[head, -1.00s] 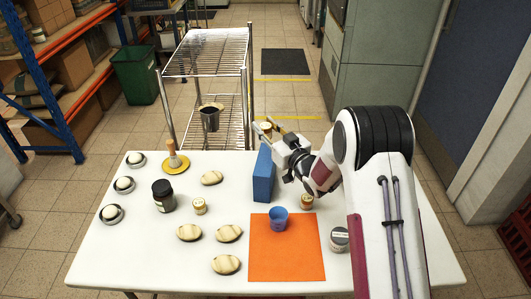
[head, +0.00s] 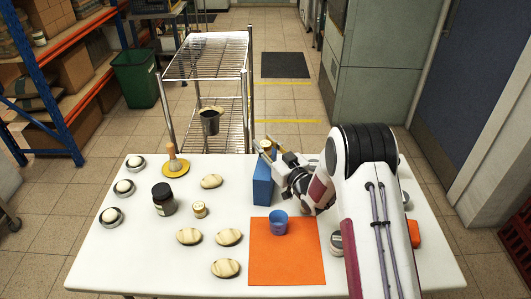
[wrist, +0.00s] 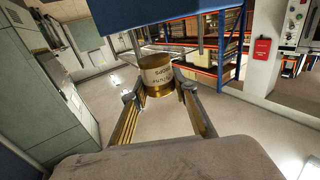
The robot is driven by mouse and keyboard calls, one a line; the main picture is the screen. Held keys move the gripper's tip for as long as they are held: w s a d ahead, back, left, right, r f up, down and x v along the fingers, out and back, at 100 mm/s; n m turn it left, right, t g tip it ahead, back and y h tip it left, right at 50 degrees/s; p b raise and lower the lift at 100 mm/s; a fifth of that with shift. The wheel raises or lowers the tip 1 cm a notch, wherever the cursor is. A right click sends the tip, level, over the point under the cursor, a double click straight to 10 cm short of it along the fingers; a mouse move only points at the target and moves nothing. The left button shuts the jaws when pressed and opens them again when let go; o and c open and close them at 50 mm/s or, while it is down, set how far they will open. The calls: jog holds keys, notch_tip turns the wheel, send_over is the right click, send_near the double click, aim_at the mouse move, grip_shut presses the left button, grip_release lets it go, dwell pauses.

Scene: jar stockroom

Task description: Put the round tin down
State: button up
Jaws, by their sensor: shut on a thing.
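My gripper (head: 265,149) is shut on the round tin (wrist: 158,76), which has a cream label with dark lettering and gold bands. In the wrist view the tin sits upright between the fingertips. In the head view the tin (head: 266,144) is small and partly hidden by the fingers. It is held up near the table's back edge, by the top of a blue block (head: 263,186). Whether it is over the table or just beyond the edge I cannot tell.
An orange mat (head: 287,266) bears a blue cup (head: 278,228). My arm hides much of the right side. A wire rack (head: 207,66) stands behind the table.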

jog(key=shift+f, duration=1.65)
jog(key=shift+f, duration=0.15)
jog(key=o, duration=1.1)
jog(key=shift+v, duration=6.05)
jog(key=shift+w, duration=0.1)
